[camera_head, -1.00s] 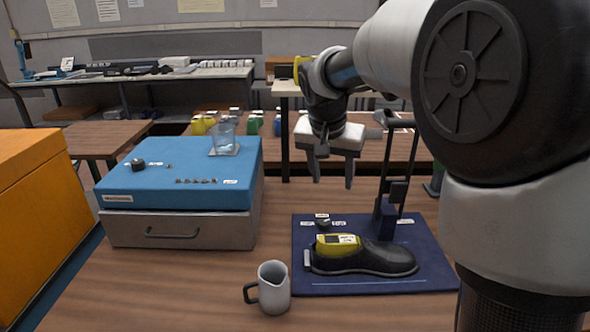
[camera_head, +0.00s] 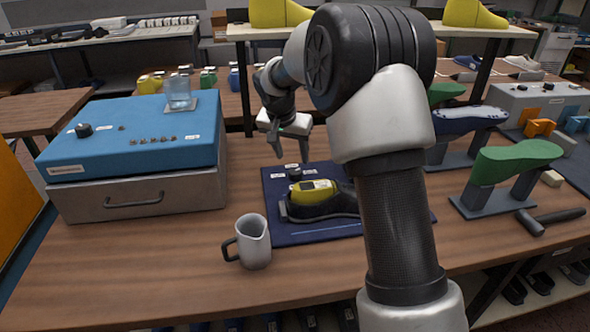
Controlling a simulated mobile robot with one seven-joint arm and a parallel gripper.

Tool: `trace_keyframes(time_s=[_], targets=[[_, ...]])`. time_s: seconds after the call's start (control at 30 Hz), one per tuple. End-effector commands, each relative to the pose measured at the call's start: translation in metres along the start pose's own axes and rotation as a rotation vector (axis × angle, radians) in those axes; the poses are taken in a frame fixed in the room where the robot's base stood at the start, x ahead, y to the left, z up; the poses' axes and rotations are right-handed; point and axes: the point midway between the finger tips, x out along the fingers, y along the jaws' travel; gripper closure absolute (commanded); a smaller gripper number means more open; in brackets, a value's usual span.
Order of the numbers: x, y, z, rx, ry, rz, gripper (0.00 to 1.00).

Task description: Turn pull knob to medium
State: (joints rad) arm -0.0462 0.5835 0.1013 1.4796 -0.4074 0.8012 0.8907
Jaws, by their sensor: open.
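A small black knob (camera_head: 295,171) stands near the back of the navy base board (camera_head: 281,225), with small white labels around it that are too small to read. A second black knob (camera_head: 84,130) sits on top of the blue box (camera_head: 110,155) at the left. I cannot read which one is marked pull. My gripper (camera_head: 291,157) points down with its fingers apart and empty. Its fingertips appear just above and behind the knob on the board, and I see no contact.
A yellow-topped black shoe form (camera_head: 320,203) lies on the board in front of that knob, partly behind my arm. A glass (camera_head: 178,92) is on the blue box. Green lasts on stands (camera_head: 512,162) and a hammer (camera_head: 550,221) are at the right.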

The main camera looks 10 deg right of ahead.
Motion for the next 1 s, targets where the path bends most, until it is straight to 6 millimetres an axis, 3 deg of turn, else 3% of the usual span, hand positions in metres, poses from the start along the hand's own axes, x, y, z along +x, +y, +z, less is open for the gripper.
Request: trace_keyframes(time_s=[0.1,0.33,0.5,0.8,1.0], targets=[[0.029,0.001,0.002,0.000,-0.004,0.001,0.50],[0.064,0.000,0.001,0.000,-0.002,0.000,0.50],[0.075,0.000,0.001,-0.001,-0.001,-0.001,0.50],[0.076,0.000,0.000,-0.001,0.000,-0.001,0.50],[0.076,0.000,0.000,-0.001,0.000,-0.001,0.84]])
